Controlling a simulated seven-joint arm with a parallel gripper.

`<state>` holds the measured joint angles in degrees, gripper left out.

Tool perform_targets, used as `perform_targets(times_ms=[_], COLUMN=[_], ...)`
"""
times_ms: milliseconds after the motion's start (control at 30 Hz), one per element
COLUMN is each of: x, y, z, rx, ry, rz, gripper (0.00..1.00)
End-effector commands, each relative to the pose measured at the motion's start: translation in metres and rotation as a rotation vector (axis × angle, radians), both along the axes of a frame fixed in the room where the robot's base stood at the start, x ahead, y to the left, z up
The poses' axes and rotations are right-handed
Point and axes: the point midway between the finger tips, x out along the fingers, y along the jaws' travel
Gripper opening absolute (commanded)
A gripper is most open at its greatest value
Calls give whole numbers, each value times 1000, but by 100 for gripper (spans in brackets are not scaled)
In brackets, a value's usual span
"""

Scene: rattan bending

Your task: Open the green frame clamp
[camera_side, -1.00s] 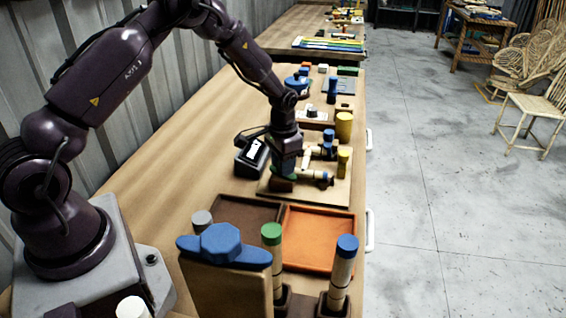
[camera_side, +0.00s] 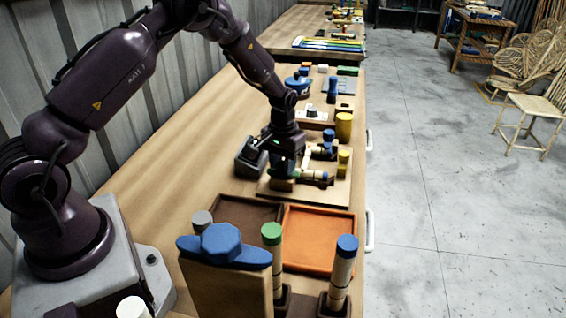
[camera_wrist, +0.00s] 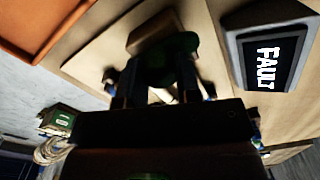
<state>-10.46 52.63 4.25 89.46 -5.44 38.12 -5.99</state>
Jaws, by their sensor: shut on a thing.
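The green frame clamp (camera_wrist: 183,48) sits between my gripper's fingers in the wrist view, dark and partly hidden by them. A brown block (camera_wrist: 152,30) lies right beside it on the board. My gripper (camera_wrist: 155,85) is shut on the clamp. In the side view my gripper (camera_side: 284,172) is low over the near left part of the wooden board (camera_side: 335,196), and the clamp is mostly hidden there.
A display box reading FAULT (camera_wrist: 268,52) stands beside the board. Blue-capped and yellow pegs (camera_side: 344,160) rise on the board's right. An orange tray (camera_side: 320,238) and a brown tray (camera_side: 246,211) lie in front. Upright rods with green (camera_side: 271,234) and blue (camera_side: 347,245) caps stand nearer.

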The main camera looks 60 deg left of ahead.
Motion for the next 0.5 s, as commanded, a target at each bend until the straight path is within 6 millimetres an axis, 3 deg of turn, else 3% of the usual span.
perform_targets(times_ms=[267,300,400,500], x=[0,0,0,0], y=[-1,-1,0,0], z=[2,2,1,1], rx=[-2,-2,-1,-1], ry=[-1,0,0,0], rz=[3,3,2,1], gripper=[8,38,57,57])
